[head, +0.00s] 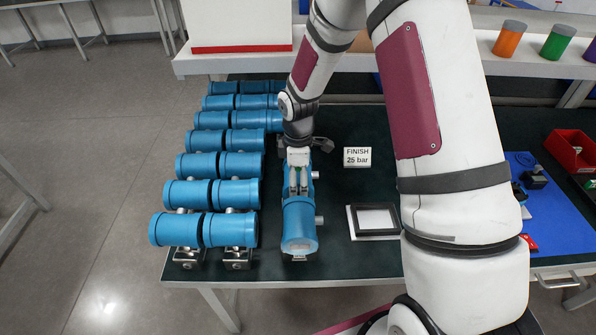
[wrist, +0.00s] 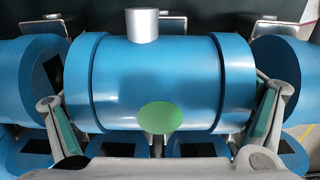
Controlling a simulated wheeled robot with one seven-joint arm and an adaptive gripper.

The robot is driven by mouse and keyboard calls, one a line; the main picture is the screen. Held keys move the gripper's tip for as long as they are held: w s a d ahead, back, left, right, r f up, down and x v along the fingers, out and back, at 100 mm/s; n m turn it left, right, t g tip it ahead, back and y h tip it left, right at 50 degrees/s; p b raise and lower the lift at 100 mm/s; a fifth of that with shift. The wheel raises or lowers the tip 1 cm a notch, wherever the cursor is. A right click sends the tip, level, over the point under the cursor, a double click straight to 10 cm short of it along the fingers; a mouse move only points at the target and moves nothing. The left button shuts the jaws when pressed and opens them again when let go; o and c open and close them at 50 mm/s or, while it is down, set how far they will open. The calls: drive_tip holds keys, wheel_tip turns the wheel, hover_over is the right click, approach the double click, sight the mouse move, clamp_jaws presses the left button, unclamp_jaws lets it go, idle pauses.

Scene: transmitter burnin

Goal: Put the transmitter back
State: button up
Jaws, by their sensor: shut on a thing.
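My gripper (head: 297,178) is over the bench, right of the blue rows, its fingers pointing down. In the wrist view my gripper (wrist: 160,100) is shut on a blue cylindrical transmitter (wrist: 185,65), one finger at each end. It has a silver stub on one side and a green round mark. Another blue transmitter (head: 299,228), with a silver stub, lies in front of my gripper in the head view. Blue end faces (wrist: 32,75) stand close beyond both fingers. My gripper and arm hide much of the held transmitter in the head view; whether it is supported beneath cannot be told.
Blue transmitters (head: 238,192) fill two columns to the left on metal stands (head: 190,259). A "FINISH 25 bar" sign (head: 357,157) and a black frame (head: 375,220) are to the right. Dark bench top (head: 357,260) is clear at the front. A shelf (head: 235,65) crosses behind.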

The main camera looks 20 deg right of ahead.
drive_tip(key=shift+w, duration=0.1)
drive_tip(key=o, duration=1.6)
drive_tip(key=shift+f, duration=0.1)
drive_tip(key=shift+o, duration=0.2)
wheel_tip(320, 180, up, 12)
drive_tip(key=shift+r+b, duration=0.25)
drive_tip(key=shift+b, duration=0.15)
drive_tip(key=s+r+m+t, duration=0.3)
drive_tip(key=s+r+m, duration=0.7)
drive_tip(key=s+r, duration=0.8)
drive_tip(key=s+m+t, duration=0.2)
drive_tip(key=s+m, duration=0.2)
drive_tip(key=s, duration=0.4)
drive_tip(key=shift+s+d+r, duration=0.15)
drive_tip(key=shift+s+r, duration=0.05)
drive_tip(key=shift+r, duration=0.15)
